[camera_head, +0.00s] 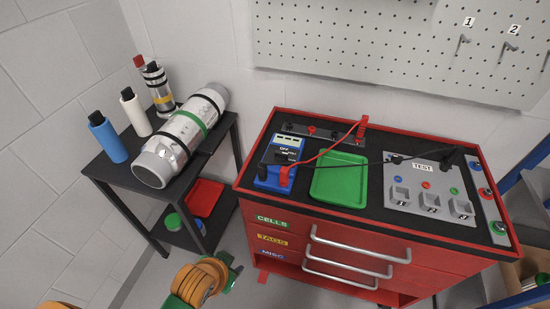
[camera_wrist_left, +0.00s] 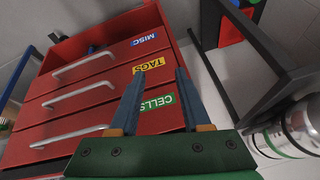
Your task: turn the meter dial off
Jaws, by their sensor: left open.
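The blue meter (camera_head: 266,178) stands on the black top of the red cart, at its left end. Its face carries an OFF label (camera_head: 284,149) and a small dark dial (camera_head: 282,157); the dial's setting is too small to read. Red and black leads run from the meter. My left gripper (camera_head: 232,268) is low in front of the cart, below and left of the meter and apart from it. In the left wrist view my left gripper (camera_wrist_left: 158,76) is open and empty, its fingers facing the drawer fronts. The meter cannot be made out there. My right gripper is not in view.
The red cart (camera_head: 330,239) has drawers with protruding handles (camera_head: 360,244). On its top are a green tray (camera_head: 340,180) and a grey TEST panel (camera_head: 430,188). A dark side table (camera_head: 188,178) with bottles and a large cylinder (camera_head: 182,140) stands left.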

